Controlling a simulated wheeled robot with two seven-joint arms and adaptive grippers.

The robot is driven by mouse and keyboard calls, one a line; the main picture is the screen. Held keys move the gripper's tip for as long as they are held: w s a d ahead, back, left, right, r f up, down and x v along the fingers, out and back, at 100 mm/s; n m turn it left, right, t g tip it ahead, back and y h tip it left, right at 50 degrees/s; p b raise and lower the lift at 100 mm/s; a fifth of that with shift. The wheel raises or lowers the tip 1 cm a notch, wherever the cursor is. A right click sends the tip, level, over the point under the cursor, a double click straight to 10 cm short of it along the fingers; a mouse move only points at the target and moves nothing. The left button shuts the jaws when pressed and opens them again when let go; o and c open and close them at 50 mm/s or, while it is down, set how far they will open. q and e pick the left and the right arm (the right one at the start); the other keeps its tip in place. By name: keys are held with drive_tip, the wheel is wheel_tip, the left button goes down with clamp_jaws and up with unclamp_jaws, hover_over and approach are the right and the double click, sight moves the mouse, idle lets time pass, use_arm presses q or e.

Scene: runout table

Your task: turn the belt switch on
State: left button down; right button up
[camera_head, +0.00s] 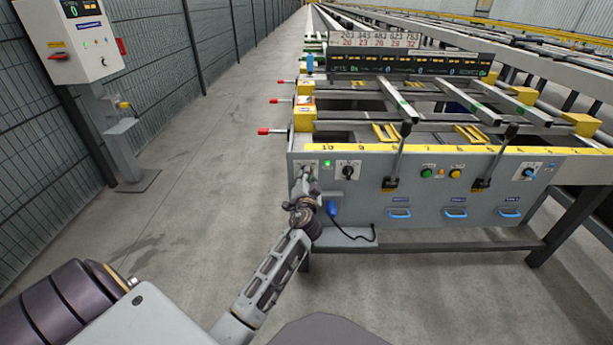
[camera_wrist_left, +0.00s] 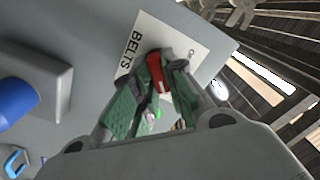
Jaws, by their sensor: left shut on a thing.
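The belt switch (camera_wrist_left: 155,66) shows in the left wrist view as a red handle on a white plate marked BELTS (camera_wrist_left: 133,48). My left gripper (camera_wrist_left: 158,82) is shut on this red handle, with one green-padded finger on each side. Its fingers hide much of the switch, so I cannot tell which position it is set to. In the head view my left gripper (camera_head: 304,176) is at the upper left of the grey control panel (camera_head: 370,210) and covers the switch. A small green lamp (camera_head: 327,163) is lit beside it. My right gripper is not in view.
A black rotary knob (camera_head: 347,171), a blue plug (camera_head: 332,208) with a cable and tall black levers (camera_head: 398,155) are to the right of my gripper. Red-tipped rods (camera_head: 264,131) stick out left of the table. The floor on the left is clear up to a control post (camera_head: 120,140).

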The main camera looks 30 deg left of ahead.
use_arm(q)
drive_tip(key=c, duration=1.5)
unclamp_jaws()
drive_tip(key=shift+o, duration=0.2)
drive_tip(key=shift+d, duration=0.1)
drive_tip(key=v, duration=1.2)
drive_tip(key=shift+s, duration=0.1)
